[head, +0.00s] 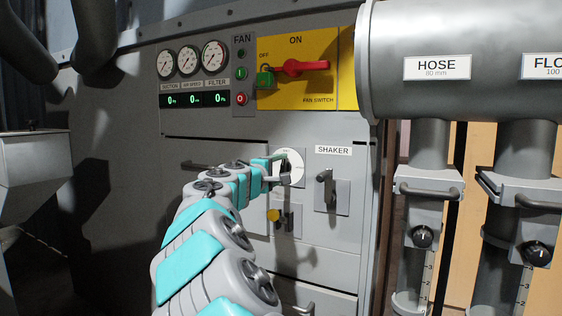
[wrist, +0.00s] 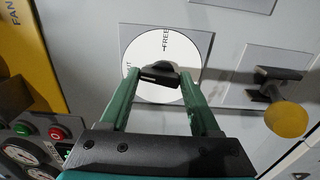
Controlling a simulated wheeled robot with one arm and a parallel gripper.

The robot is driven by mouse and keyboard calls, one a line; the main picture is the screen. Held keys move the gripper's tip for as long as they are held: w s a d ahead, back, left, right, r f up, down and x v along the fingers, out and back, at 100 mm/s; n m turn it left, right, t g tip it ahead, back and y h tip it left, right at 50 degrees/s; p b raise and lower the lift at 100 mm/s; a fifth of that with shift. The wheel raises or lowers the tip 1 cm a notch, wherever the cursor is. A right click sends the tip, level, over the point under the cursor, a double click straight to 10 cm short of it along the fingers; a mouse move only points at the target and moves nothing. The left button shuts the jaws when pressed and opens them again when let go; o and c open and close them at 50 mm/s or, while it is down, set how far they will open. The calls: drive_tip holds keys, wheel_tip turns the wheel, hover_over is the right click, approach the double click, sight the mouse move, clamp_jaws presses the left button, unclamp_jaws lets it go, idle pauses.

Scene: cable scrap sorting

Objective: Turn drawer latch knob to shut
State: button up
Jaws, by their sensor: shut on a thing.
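The drawer latch knob (wrist: 160,72) is a small black knob at the middle of a round white dial (wrist: 140,48) on a grey square plate. The dial reads FREE near its top edge in the wrist view; another word at its left is mostly covered, with only its end showing. My gripper (wrist: 158,78) has its two green fingers on either side of the knob, shut on it. In the head view the dial (head: 293,160) shows on the cabinet front, with my gripper (head: 281,168) against it and hiding the knob. Which mark the knob points to is unclear.
Below the dial is a yellow-tipped handle (head: 273,215), also at right in the wrist view (wrist: 286,119). The SHAKER lever (head: 325,178) is to the right. Above are gauges (head: 190,59) and a red fan switch (head: 304,67). Pipes with clamps stand farther right.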

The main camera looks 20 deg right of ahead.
drive_tip(key=shift+n+p, duration=0.45)
drive_tip(key=shift+n, duration=0.35)
drive_tip(key=o, duration=1.4)
drive_tip(key=shift+c, duration=0.2)
drive_tip(key=shift+a, duration=0.1)
drive_tip(key=b+v, duration=0.1)
drive_tip(key=v, duration=0.6)
drive_tip(key=shift+s+a, duration=0.2)
drive_tip(key=shift+a, duration=0.1)
